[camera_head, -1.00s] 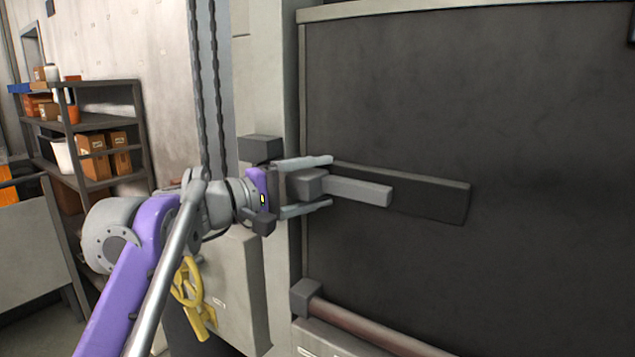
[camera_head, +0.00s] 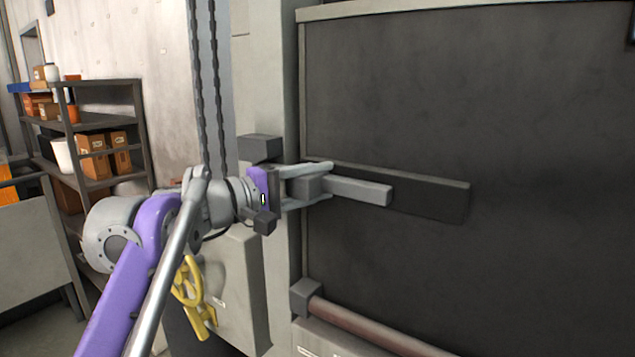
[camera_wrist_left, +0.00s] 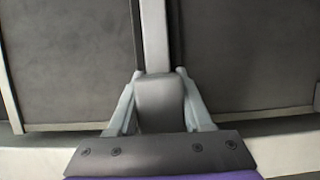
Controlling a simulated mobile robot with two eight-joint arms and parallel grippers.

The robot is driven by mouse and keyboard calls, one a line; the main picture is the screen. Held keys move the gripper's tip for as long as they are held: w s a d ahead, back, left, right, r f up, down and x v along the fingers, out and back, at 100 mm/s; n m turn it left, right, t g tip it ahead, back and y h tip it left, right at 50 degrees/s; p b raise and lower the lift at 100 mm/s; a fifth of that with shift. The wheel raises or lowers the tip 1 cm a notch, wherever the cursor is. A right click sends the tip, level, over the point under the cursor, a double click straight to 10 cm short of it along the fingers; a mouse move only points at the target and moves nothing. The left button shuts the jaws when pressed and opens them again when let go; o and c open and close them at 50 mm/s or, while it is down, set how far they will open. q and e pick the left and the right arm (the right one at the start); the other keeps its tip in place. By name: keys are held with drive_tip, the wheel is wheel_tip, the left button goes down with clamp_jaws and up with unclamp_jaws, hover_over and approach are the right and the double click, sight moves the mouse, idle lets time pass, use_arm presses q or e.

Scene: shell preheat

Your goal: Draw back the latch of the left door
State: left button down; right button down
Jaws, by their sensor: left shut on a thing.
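The left door (camera_head: 400,90) is a large dark panel in a pale frame. Its latch (camera_head: 358,191) is a light grey bar with a thicker grey block at its left end, lying in front of a dark backing plate (camera_head: 435,197). My left gripper (camera_head: 325,182) comes in from the left and is shut on the block, one finger above and one below. In the left wrist view the latch block (camera_wrist_left: 160,98) sits between the two fingers (camera_wrist_left: 158,100), and the bar runs away from it. My right gripper is not in view.
A brown horizontal rail (camera_head: 370,328) with a grey end bracket (camera_head: 304,297) runs below the latch. A yellow handwheel (camera_head: 187,283) is below my left arm. Shelves with boxes (camera_head: 92,140) stand at the far left.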

sight(349, 191)
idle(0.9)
use_arm(q)
drive_tip(key=s+d, duration=0.1)
drive_tip(key=s+d+p, duration=0.1)
drive_tip(key=d, duration=0.1)
drive_tip(key=s+d, duration=0.1)
drive_tip(key=shift+s+d+r, duration=0.1)
drive_tip(key=shift+s+d, duration=0.15)
drive_tip(key=shift+d, duration=0.15)
drive_tip(key=shift+s+d, duration=0.25)
drive_tip(key=shift+d, duration=0.1)
drive_tip(key=c, duration=0.5)
unclamp_jaws()
drive_tip(key=shift+c, duration=0.2)
drive_tip(key=shift+o, duration=1.1)
drive_tip(key=shift+s+d, duration=0.1)
drive_tip(key=shift+d, duration=0.05)
drive_tip(key=shift+a, duration=0.25)
